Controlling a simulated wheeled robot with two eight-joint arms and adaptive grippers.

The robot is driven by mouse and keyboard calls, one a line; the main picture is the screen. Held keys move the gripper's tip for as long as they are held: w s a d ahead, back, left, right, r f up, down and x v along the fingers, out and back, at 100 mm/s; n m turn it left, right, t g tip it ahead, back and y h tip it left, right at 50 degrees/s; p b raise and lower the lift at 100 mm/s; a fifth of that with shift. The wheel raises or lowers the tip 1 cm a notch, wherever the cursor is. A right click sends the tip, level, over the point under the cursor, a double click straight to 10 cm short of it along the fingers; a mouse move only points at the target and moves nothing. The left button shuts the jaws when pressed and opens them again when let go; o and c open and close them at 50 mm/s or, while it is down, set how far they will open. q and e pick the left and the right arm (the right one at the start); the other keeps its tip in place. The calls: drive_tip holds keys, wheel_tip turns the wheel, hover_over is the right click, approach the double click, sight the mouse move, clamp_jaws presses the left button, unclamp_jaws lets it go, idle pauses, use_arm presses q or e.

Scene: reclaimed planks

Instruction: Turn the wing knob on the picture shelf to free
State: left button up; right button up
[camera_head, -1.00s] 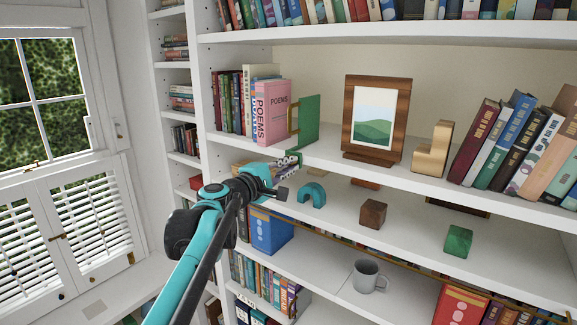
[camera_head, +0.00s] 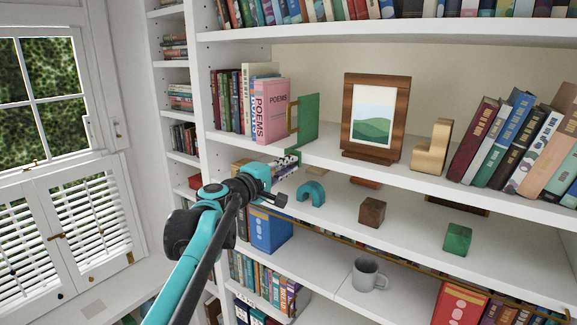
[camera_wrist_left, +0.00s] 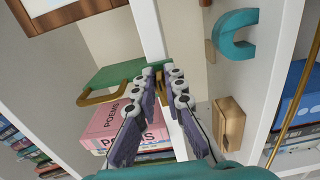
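The picture shelf (camera_head: 417,180) holds the framed picture and a row of books. My left gripper (camera_head: 288,160) is at its front edge, below the green bookend (camera_head: 309,118). In the left wrist view, the two purple fingers of my left gripper (camera_wrist_left: 161,72) straddle a narrow brown piece (camera_wrist_left: 160,86) at the shelf edge, apparently the wing knob. The fingertips are close to its sides; contact is unclear. The knob's wings and angle are mostly hidden by the fingers. In the head view the knob cannot be made out. My right gripper is out of view.
Pink poems books (camera_head: 271,112), the picture frame (camera_head: 375,117) and a wooden bookend (camera_head: 432,148) stand on the shelf. Below are a teal arch (camera_head: 312,193), a brown cube (camera_head: 372,213), a green cube (camera_head: 457,240) and a grey mug (camera_head: 367,275). The shelf front is clear right of the gripper.

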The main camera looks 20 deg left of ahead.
use_arm(q)
drive_tip(key=shift+o, duration=1.2)
drive_tip(key=v, duration=1.2)
